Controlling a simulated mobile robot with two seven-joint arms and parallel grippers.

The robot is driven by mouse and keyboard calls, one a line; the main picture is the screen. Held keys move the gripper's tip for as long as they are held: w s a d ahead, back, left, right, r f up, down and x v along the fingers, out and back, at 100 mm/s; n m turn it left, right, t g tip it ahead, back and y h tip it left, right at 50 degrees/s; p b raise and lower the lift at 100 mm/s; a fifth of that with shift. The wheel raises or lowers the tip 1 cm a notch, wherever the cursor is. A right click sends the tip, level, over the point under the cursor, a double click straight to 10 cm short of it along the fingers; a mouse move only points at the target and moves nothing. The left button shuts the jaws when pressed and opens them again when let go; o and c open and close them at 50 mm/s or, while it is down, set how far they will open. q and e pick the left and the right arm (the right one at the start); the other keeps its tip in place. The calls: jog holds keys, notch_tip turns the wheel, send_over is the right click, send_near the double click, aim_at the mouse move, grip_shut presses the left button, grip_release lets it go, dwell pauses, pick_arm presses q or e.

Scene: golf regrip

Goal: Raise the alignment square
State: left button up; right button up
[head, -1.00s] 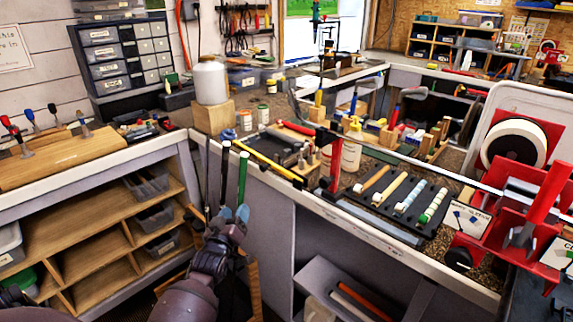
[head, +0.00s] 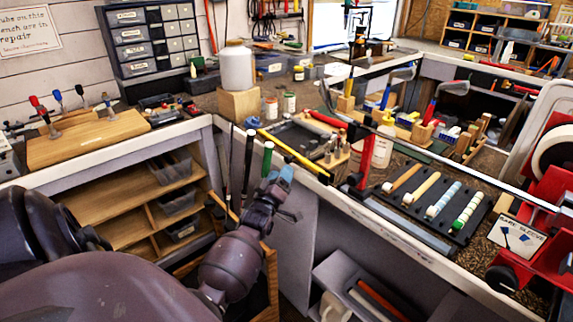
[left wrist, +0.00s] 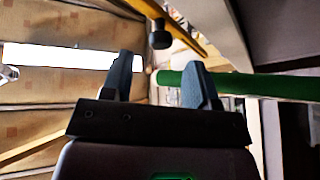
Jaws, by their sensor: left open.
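I cannot surely tell which item is the alignment square. A yellow bar (head: 292,151) with dark ends lies along the bench edge, and a red upright (head: 367,160) stands right of it. My left gripper (head: 280,175) is open and empty at the bench's front edge, below the yellow bar. It stands just right of a green-gripped club (head: 267,157) and a black-gripped club (head: 249,150). In the left wrist view, the fingers (left wrist: 162,85) are apart. The green grip (left wrist: 245,85) crosses behind the right finger. My right gripper is out of view.
A black rack (head: 455,232) with several grips sits on the bench at right. A white jar (head: 236,68) stands on a wood block (head: 238,104). A long shaft runs over the bench at right. Open shelves (head: 135,228) lie below the left bench.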

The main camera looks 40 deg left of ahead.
aim_at(287, 162)
pick_arm(q)
jog(key=shift+x, duration=2.35)
jog(key=shift+c, duration=0.4)
grip_shut()
